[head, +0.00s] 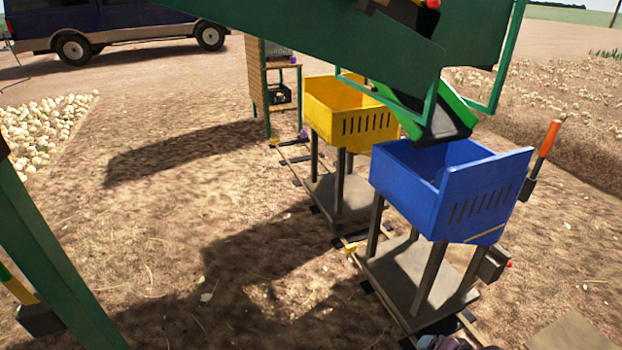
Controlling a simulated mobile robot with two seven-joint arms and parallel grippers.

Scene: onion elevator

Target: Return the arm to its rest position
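Neither of my grippers can be made out in the head view, and no arm of mine is clearly seen. A small dark and greyish shape (445,342) is cut off by the bottom edge, right of the middle; I cannot tell what it is. A blue crate (480,200) stands on a grey stand with legs at the right. A yellow crate (352,125) stands on a similar stand behind it. The inside of each crate is mostly hidden.
A green elevator chute (330,38) slopes overhead, its dark and green outlet (440,120) above the blue crate. A lever with an orange handle (547,140) stands at the right. A green post (50,260) crosses the lower left. The dirt ground (200,220) between is open.

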